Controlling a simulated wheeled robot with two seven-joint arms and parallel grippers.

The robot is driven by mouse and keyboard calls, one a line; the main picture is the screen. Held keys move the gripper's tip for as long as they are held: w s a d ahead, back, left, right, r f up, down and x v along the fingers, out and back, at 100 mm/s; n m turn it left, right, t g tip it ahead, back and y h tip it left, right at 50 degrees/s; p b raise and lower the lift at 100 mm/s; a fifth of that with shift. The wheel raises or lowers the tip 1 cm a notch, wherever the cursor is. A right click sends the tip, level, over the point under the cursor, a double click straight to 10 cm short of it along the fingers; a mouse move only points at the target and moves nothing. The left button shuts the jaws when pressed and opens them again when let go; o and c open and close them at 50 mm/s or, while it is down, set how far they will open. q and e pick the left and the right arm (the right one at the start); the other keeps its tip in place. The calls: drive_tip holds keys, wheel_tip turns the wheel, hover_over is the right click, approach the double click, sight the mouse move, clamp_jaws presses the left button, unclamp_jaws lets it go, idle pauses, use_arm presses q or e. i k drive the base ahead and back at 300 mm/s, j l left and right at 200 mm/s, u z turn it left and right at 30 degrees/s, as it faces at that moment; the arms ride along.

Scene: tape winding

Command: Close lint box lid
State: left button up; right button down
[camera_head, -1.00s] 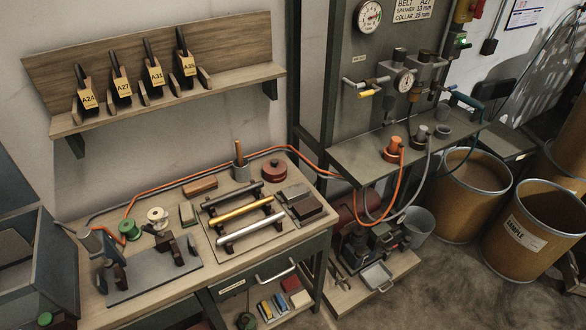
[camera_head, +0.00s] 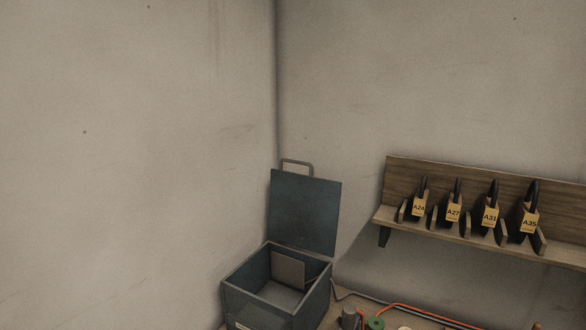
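The lint box (camera_head: 318,300) is a dark blue-grey metal box at the bottom centre of the head view, standing in the corner of the room. Its lid (camera_head: 305,212) stands open and upright at the back of the box, with a metal loop handle (camera_head: 297,162) at its top edge. The lower front of the box is cut off by the picture's edge. Neither of my grippers shows in the view.
Bare walls fill the left.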

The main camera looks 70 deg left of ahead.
sight(304, 210)
drive_tip(key=u, duration=2.05)
